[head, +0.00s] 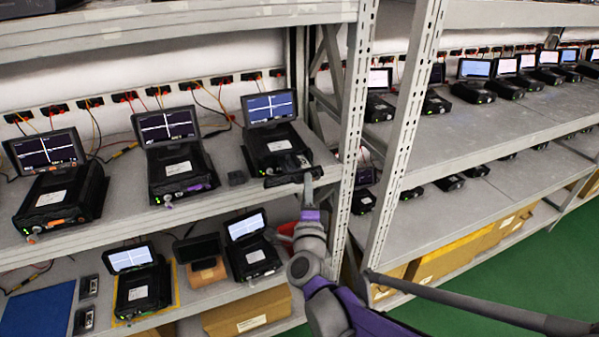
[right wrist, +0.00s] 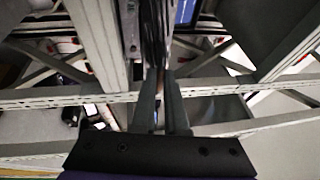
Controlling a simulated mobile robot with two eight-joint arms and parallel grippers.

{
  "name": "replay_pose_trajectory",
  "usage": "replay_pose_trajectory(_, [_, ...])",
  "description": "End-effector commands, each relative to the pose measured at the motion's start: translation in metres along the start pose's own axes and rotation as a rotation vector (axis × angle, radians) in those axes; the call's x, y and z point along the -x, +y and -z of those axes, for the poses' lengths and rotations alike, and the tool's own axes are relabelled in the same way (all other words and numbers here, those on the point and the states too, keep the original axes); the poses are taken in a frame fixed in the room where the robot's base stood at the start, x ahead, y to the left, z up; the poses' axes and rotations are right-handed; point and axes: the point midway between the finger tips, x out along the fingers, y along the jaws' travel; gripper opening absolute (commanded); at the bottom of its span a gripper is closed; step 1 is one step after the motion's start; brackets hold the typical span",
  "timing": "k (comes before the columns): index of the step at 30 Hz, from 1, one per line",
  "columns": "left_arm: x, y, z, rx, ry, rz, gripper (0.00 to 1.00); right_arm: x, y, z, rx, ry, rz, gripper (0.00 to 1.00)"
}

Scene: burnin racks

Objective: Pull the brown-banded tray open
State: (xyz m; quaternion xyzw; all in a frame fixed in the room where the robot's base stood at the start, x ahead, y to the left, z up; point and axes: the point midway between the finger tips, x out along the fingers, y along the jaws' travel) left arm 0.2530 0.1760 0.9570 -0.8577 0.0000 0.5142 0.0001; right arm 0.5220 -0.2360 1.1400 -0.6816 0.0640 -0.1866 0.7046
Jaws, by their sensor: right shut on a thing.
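On the upper shelf, the rightmost test unit (head: 277,146) has a lit screen and a black tray (head: 284,179) at its front, near the shelf's front edge. My right gripper (head: 306,183) reaches up from below and is at the right end of this tray's front. In the right wrist view, my right gripper (right wrist: 163,82) has its two fingers close together on a thin part, with a narrow brownish strip (right wrist: 160,88) between them. The tray's band is too small or hidden to make out clearly in the head view. My left gripper is not in view.
Beside it stand a unit with a purple band (head: 200,188) and a unit with an orange band (head: 62,223). A perforated rack post (head: 357,110) rises close to the right of my gripper. A red bin (head: 288,229) is below.

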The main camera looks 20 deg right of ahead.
Motion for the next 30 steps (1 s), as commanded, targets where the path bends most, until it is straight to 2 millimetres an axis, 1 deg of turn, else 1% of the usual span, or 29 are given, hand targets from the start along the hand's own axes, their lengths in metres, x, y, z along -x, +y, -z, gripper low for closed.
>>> replay_pose_trajectory(1, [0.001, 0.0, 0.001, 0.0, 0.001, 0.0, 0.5, 0.013, -0.004, 0.005, -0.001, 0.0, 0.001, 0.0])
replay_pose_trajectory(3, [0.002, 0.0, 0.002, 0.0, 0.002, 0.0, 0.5, 0.028, -0.007, 0.01, -0.001, 0.0, 0.002, 0.0])
replay_pose_trajectory(6, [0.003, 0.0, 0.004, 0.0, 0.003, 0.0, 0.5, 0.044, -0.01, 0.016, 0.0, 0.0, 0.002, 0.0])
replay_pose_trajectory(8, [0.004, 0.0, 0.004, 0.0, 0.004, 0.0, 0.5, 0.051, -0.011, 0.018, 0.0, 0.0, 0.002, 0.0])
replay_pose_trajectory(12, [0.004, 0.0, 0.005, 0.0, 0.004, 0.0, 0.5, 0.057, -0.011, 0.02, 0.001, 0.0, 0.002, 0.0])
replay_pose_trajectory(20, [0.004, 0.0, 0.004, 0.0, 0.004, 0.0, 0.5, 0.057, -0.011, 0.02, 0.001, 0.0, 0.001, 0.0])
replay_pose_trajectory(21, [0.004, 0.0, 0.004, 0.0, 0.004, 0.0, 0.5, 0.057, -0.011, 0.02, 0.001, 0.0, 0.001, 0.16])
replay_pose_trajectory(25, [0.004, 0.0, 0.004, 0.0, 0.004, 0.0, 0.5, 0.057, -0.011, 0.02, 0.001, 0.0, 0.001, 0.4])
replay_pose_trajectory(26, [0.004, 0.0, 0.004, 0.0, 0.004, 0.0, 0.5, 0.057, -0.011, 0.02, 0.001, 0.0, 0.001, 0.41])
replay_pose_trajectory(30, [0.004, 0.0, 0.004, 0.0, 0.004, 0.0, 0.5, 0.056, -0.011, 0.02, 0.001, 0.0, 0.001, 0.41])
